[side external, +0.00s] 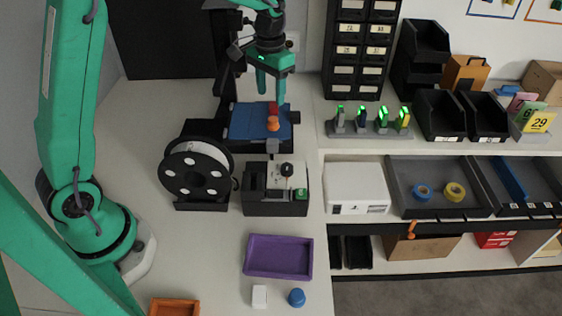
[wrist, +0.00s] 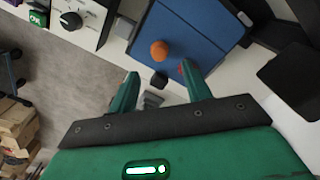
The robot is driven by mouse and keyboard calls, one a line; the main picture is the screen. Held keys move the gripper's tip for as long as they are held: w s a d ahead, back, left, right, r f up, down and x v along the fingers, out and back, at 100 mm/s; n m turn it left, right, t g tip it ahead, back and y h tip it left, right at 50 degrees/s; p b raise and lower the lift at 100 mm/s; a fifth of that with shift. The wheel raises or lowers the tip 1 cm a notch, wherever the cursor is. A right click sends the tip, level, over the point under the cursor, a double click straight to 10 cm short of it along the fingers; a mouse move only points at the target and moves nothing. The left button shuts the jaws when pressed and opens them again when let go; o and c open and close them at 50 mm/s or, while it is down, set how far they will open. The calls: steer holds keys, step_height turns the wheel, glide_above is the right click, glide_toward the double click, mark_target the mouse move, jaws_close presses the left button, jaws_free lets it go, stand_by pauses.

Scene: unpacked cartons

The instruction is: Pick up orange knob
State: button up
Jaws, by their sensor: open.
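The orange knob (side external: 273,124) is a small rounded piece on the blue plate (side external: 243,124) of a black-framed machine. In the wrist view the orange knob (wrist: 159,51) lies on the blue plate (wrist: 190,35), just beyond the fingertips and roughly in line with the gap between them. My gripper (side external: 271,98) points down above the plate, its fingers apart and empty. The wrist view shows both green fingers of my gripper (wrist: 160,69) spread. A red piece (side external: 273,107) sits right by the knob; in the wrist view the right fingertip partly hides it.
A black spool holder (side external: 186,204) and a control box with a black knob (side external: 287,169) stand in front of the plate. The machine's dark upright (side external: 228,60) rises close to my gripper. A purple tray (side external: 279,238) lies nearer the front. The white table at left is mostly clear.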

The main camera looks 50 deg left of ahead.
mark_target(272, 119)
steer(key=shift+d+f, duration=0.15)
steer(key=shift+f, duration=3.7)
steer(key=c, duration=1.1)
